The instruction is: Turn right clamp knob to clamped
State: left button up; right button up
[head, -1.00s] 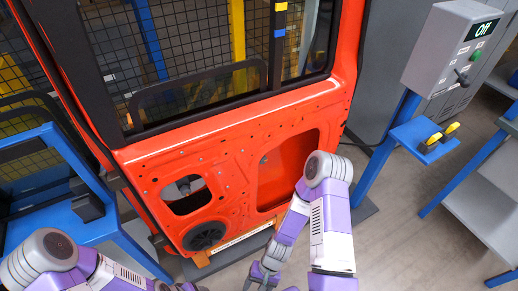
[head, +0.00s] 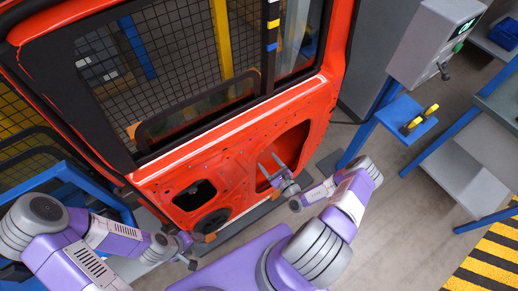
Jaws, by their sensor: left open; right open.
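The orange-red door (head: 230,130) stands upright in front of me, with a window frame above and cut-out openings below. I cannot make out the right clamp knob for certain; it may be hidden or too small. My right gripper (head: 268,167) is open, its two pale fingers apart, in front of the door's large lower-right opening. Nothing shows between its fingers. My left gripper (head: 199,250) is open low at the door's bottom edge, near a small orange-brown block (head: 210,238) and below the round dark speaker (head: 211,221). Nothing is seen held in it.
A grey control box (head: 425,45) with a display, a green button and a dark lever stands at the right. Below it, a blue shelf (head: 398,113) carries a yellow-and-black item (head: 422,119). Blue framing (head: 85,183) stands at left. Grey floor (head: 400,200) is open at right.

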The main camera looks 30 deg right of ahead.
jog(key=shift+w+a+b, duration=0.15)
jog(key=shift+w+a, duration=0.05)
jog(key=shift+w, duration=1.25)
jog(key=shift+w+a+b, duration=0.15)
jog(key=shift+w, duration=1.3)
jog(key=shift+c, duration=0.3)
jog(key=c, duration=1)
jog(key=m+b, duration=0.1)
jog(key=m, duration=1.6)
jog(key=shift+m, duration=0.4)
jog(key=shift+r, duration=0.1)
